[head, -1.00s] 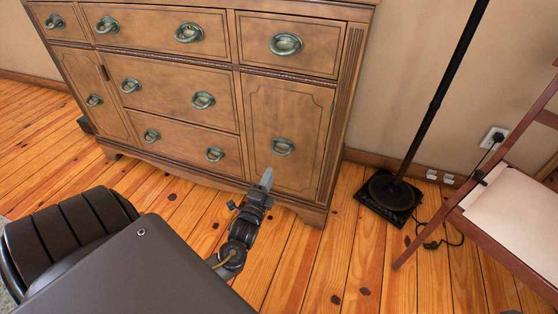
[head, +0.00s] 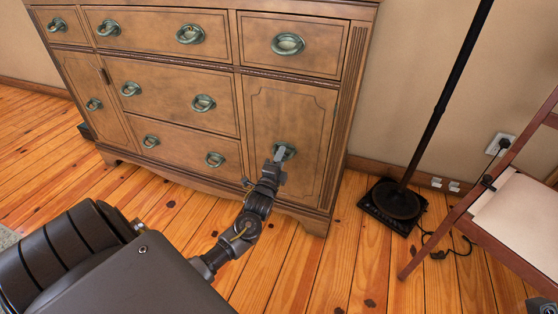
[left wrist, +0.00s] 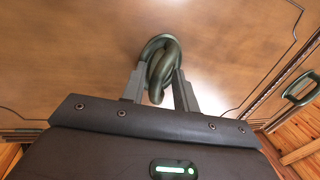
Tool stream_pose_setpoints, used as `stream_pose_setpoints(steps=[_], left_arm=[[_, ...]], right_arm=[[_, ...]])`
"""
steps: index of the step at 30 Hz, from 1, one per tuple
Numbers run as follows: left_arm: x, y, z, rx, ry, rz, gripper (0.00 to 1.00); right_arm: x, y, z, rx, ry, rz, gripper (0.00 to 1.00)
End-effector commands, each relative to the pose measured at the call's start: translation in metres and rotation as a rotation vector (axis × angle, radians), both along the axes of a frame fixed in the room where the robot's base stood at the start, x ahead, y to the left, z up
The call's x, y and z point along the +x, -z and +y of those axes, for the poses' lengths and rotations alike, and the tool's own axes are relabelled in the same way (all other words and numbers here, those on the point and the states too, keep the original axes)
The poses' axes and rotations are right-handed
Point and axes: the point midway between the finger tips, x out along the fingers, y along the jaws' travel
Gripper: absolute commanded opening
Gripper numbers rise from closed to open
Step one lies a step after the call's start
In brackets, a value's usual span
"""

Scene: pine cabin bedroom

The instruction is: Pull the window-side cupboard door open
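The wooden cabinet has a closed right cupboard door (head: 288,115) with a green ring handle (head: 285,151) low on it. My left gripper (head: 280,158) is at this handle in the head view. In the left wrist view the ring handle (left wrist: 160,68) sits between the two fingers of my left gripper (left wrist: 161,85). The fingers stand apart, one on each side of the ring; whether they touch it is hard to tell. The cabinet's left cupboard door (head: 92,97) is also closed. No window shows. My right gripper is not in view.
Closed drawers fill the cabinet's middle (head: 170,92) and top. A black floor lamp (head: 405,195) stands right of the cabinet, with a chair (head: 510,210) and a cable further right. The plank floor (head: 285,260) before the right door is clear.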

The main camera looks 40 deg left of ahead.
Motion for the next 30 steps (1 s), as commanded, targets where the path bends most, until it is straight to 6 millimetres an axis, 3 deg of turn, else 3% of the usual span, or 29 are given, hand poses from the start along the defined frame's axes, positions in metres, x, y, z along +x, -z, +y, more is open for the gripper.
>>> stream_pose_setpoints(steps=[8, 15, 30], left_arm=[[0.0012, -0.0002, 0.0007, 0.000, 0.000, 0.001, 0.30], [0.0009, -0.0002, 0.0007, 0.000, 0.000, 0.001, 0.00], [-0.0030, -0.0027, -0.0011, -0.004, -0.039, 0.000, 0.00]], right_arm=[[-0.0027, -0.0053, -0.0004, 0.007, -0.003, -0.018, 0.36], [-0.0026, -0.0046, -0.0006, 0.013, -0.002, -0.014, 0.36], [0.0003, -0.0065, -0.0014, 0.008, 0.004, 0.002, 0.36]])
